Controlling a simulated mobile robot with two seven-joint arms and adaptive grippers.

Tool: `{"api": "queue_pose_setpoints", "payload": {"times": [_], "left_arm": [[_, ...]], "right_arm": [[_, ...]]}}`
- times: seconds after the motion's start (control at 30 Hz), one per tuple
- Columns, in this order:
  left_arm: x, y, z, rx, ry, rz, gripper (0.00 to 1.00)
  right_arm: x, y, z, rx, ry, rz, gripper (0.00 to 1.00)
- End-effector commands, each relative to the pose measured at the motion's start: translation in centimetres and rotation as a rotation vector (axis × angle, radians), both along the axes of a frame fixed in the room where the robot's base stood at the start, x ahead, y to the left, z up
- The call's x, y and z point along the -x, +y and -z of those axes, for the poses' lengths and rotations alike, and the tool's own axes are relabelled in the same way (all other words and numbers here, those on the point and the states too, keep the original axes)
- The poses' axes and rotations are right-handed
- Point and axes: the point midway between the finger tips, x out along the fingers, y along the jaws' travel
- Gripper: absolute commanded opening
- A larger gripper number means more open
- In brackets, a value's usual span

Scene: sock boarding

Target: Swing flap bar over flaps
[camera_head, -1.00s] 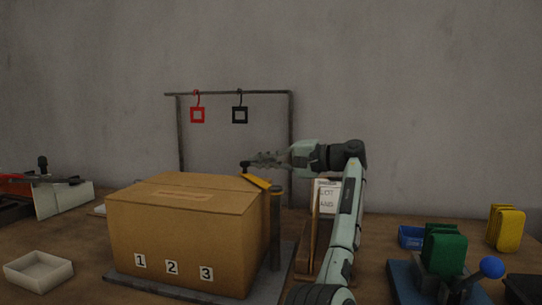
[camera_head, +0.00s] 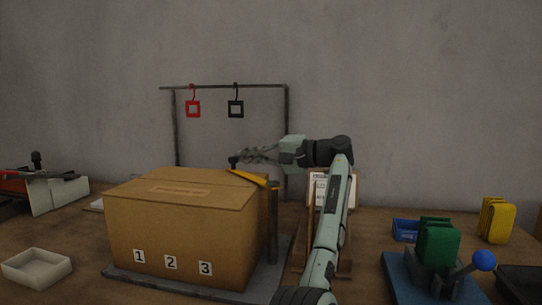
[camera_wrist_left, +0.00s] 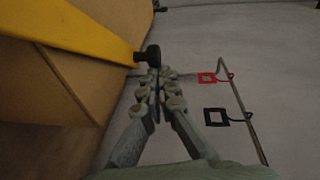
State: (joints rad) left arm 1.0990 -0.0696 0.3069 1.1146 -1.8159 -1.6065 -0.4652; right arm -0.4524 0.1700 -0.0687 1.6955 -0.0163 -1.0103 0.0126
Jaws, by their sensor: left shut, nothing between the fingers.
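A cardboard box (camera_head: 185,235) with closed top flaps stands on a grey base plate, numbered 1, 2, 3 on its front. The yellow flap bar (camera_head: 252,178) pivots on a dark post (camera_head: 272,228) at the box's right side and reaches over the box's back right top corner. A black knob (camera_head: 234,160) stands at its free end. My left gripper (camera_head: 240,157) is at the knob, its fingers shut. In the left wrist view the fingertips (camera_wrist_left: 155,77) are right by the black knob (camera_wrist_left: 150,54) at the end of the yellow bar (camera_wrist_left: 70,27). My right gripper is not in view.
A rack (camera_head: 222,86) with red and black square tags stands behind the box. A white tray (camera_head: 37,266) lies at front left. A blue-knobbed lever device (camera_head: 440,265), a blue bin (camera_head: 405,230) and yellow pads (camera_head: 496,220) are on the right.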

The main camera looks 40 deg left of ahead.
Motion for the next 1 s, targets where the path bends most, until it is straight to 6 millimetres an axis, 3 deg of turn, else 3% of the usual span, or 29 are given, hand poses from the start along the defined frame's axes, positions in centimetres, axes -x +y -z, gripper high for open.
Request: {"api": "queue_pose_setpoints", "payload": {"times": [0.6,1.0], "left_arm": [[-2.7,-10.3,-1.3,0.001,0.001,0.002,0.0],[-3.0,-11.4,-1.5,0.0,0.0,0.0,0.0]], "right_arm": [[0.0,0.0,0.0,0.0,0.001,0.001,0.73],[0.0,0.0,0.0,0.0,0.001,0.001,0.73]]}}
